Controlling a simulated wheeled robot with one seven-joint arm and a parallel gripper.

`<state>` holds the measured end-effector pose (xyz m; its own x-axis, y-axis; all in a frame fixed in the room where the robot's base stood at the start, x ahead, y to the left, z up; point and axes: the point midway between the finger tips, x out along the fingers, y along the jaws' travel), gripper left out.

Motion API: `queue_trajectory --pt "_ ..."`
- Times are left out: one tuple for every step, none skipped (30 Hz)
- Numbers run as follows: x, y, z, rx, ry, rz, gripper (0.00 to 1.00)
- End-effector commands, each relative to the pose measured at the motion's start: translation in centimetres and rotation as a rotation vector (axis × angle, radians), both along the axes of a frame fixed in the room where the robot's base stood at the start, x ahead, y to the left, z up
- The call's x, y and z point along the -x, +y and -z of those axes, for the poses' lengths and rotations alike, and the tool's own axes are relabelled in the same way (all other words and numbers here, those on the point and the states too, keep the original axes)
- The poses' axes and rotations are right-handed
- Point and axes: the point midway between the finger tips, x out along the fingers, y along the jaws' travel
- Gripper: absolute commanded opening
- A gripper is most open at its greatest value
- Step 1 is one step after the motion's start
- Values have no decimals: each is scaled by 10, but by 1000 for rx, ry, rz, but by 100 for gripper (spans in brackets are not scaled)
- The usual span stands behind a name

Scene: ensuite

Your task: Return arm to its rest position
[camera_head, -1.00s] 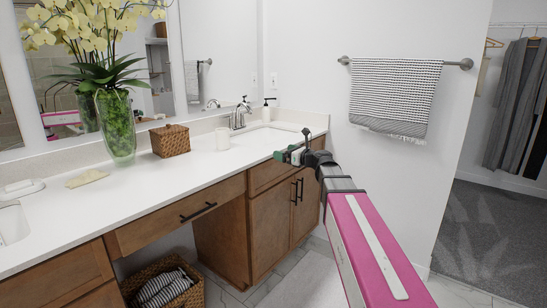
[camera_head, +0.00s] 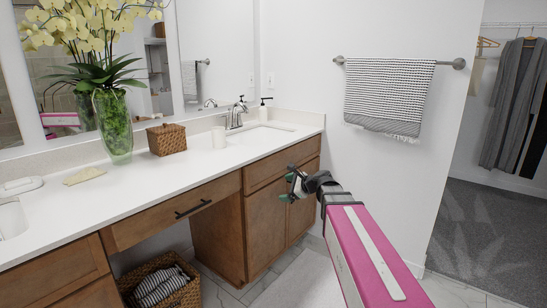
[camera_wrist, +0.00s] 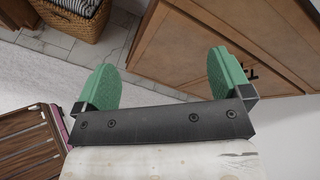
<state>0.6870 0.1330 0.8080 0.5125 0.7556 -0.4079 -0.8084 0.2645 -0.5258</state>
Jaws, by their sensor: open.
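My gripper (camera_head: 287,187) is at the end of my pink arm, in front of the right-hand cabinet doors and below the counter edge in the head view. In the wrist view my gripper (camera_wrist: 172,82) shows two green fingers set wide apart with nothing between them. The view between and past the fingers shows a brown cabinet front and pale floor. My gripper appears clear of the cabinet, though the exact gap cannot be told.
A wicker basket (camera_head: 182,298) stands below. A towel (camera_head: 389,97) hangs on the wall. A closet with carpet (camera_head: 490,240) lies right.

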Motion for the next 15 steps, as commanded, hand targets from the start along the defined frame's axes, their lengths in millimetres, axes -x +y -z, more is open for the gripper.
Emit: queue_trajectory --pt "13 -3 19 87 -20 -42 96" --pt "21 -6 32 149 -39 -74 96" --pt "31 -10 50 240 -63 -125 96" --pt "41 -14 64 312 -81 -170 96" --pt "51 -19 79 388 -100 -221 96" --pt "65 -26 98 488 -124 -296 96" --pt "75 -31 112 561 -140 -355 96" --pt "85 -38 126 632 -155 -417 96" --pt "100 -46 143 721 -173 -505 96" --pt "110 -53 154 787 -185 -573 96" --pt "122 -60 166 847 -193 -644 96" --pt "135 -70 179 923 -207 -739 96" --pt "146 -77 188 973 -212 -811 96" --pt "155 -85 197 1019 -217 -879 96" --pt "167 -94 206 1073 -223 -969 96"
